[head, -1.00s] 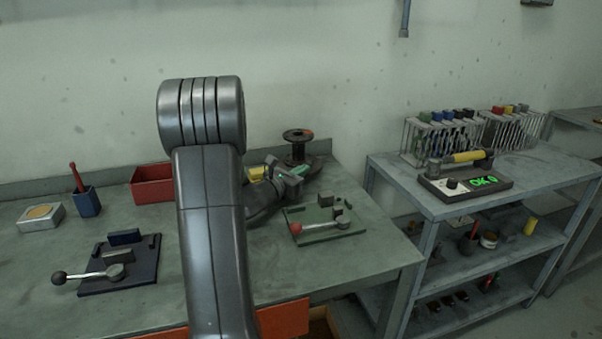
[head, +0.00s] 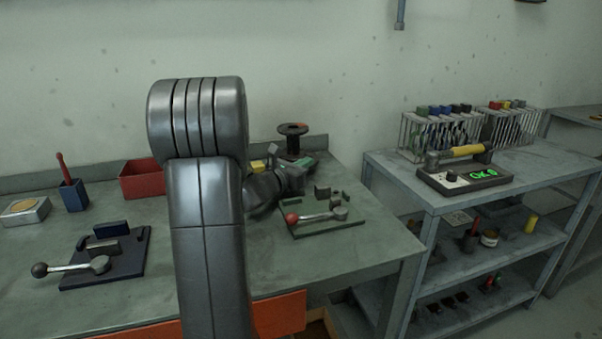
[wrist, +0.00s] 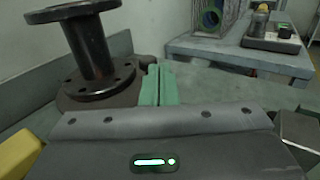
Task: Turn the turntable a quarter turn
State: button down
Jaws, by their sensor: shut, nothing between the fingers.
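The turntable (wrist: 72,103) is a dark round plate at the back right of the bench, low and partly hidden behind my gripper. A black flanged spool piece (head: 292,141) stands upright on it, with an orange mark on its top flange. The spool piece (wrist: 92,52) fills the upper left of the wrist view. My gripper (wrist: 158,72) has teal fingers, closed together and empty, just right of the spool's lower flange. In the head view my gripper (head: 304,162) is beside the turntable; I cannot tell whether it touches.
A green plate with a red-knobbed lever (head: 318,217) lies in front of my gripper. A yellow block (wrist: 18,152) is close at left. A red bin (head: 140,181) and a dark lever fixture (head: 105,260) are farther left. A shelf unit (head: 400,166) stands at right.

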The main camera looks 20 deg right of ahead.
jog(key=shift+d+f+b, duration=0.15)
jog(key=shift+d+b, duration=0.95)
jog(key=shift+b, duration=0.8)
jog(key=shift+w+d+b, duration=0.2)
jog(key=shift+d+b, duration=0.25)
jog(key=shift+b, duration=0.15)
jog(key=shift+d+r, duration=0.1)
jog(key=shift+r, duration=0.1)
